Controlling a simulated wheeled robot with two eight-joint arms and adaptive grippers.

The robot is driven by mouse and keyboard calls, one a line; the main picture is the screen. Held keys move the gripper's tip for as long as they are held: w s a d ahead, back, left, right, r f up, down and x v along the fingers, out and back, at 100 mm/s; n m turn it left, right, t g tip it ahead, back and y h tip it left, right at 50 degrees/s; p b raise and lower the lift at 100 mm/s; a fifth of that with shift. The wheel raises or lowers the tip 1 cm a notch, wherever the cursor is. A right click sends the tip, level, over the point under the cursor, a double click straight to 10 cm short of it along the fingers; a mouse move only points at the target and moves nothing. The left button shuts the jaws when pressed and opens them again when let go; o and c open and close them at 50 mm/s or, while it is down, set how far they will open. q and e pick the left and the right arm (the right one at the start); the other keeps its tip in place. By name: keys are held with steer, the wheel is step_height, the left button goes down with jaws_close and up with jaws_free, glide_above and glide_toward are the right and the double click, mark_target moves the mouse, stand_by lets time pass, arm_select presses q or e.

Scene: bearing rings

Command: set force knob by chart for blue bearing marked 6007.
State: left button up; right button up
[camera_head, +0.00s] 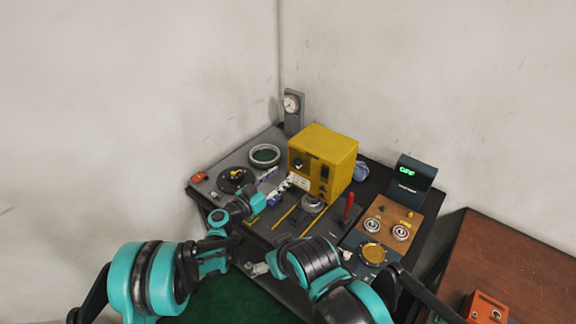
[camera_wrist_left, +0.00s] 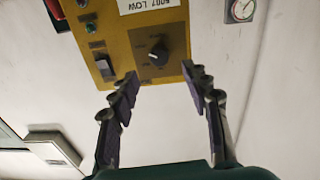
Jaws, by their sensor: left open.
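The yellow box (camera_head: 330,155) stands on the dark bench, and its front carries a black round knob (camera_head: 298,163). In the head view my left gripper (camera_head: 280,187) is close before the box front. I cannot make out a blue bearing marked 6007.
A ring with a green centre (camera_head: 264,155) and a dial gauge (camera_head: 292,104) are at the back left. A red-handled lever (camera_head: 348,206), a wooden board (camera_head: 384,213) with two rings, and a display reading OFF (camera_head: 406,171) are on the right. A blue object (camera_head: 361,171) lies behind the box.

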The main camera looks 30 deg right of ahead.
mark_target(295, 165)
arm_select(q)
steer(key=x, duration=0.7)
steer(key=shift+d+b, duration=0.1)
steer(key=shift+b, duration=0.2)
jaws_close()
